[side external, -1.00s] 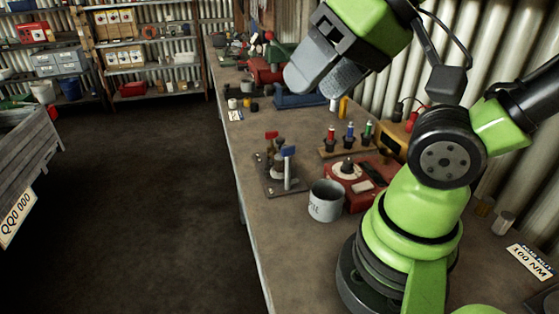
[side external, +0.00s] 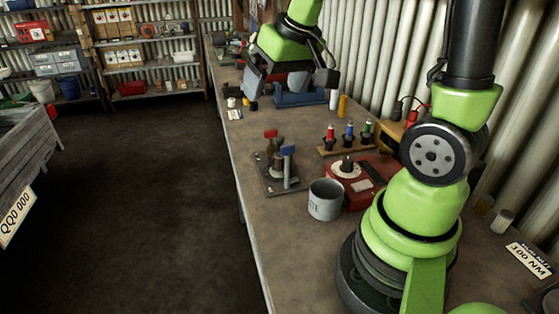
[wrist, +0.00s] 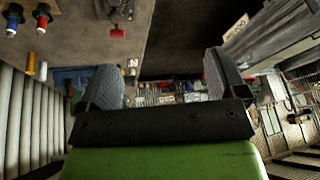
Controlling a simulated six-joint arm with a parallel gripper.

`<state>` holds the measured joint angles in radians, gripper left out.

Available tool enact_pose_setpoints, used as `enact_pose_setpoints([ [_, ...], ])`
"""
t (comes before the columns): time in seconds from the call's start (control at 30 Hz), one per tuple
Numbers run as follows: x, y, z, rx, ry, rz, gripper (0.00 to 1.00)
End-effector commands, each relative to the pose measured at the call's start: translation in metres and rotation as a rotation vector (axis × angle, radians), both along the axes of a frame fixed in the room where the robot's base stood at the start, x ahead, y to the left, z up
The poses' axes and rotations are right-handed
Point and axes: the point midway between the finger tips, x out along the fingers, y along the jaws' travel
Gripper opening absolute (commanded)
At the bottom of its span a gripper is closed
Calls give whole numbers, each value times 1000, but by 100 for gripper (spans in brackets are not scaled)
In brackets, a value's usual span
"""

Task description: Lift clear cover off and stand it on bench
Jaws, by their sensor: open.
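I cannot make out a clear cover in either view. A dark plate (side external: 268,185) with a red handle and a blue handle is on the bench, nearer the camera. A red box (side external: 358,194) with a white dial and black knob is right of it. Whether a cover sits on either is too small to tell.
A grey mug (side external: 325,201) stands near the front edge. A wooden rack (side external: 345,147) holds red, blue and green tools. A yellow cylinder (side external: 343,106) and small pots (side external: 233,103) stand farther back. The corrugated wall (side external: 375,60) bounds the right; bare bench lies left of the plate.

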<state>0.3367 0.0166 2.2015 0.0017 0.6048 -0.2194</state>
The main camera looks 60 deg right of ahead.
Motion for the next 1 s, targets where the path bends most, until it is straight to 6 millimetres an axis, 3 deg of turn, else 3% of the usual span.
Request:
enact_pose_setpoints([
  [0.1, 16, -37, -38, -21, 75, -16, 91],
  [0.3, 23, -76, -83, -39, 143, -18, 91],
  [0.7, 32, -89, -131, -41, 162, -13, 91],
  [1.0, 41, -93, -155, -42, 161, -14, 91],
])
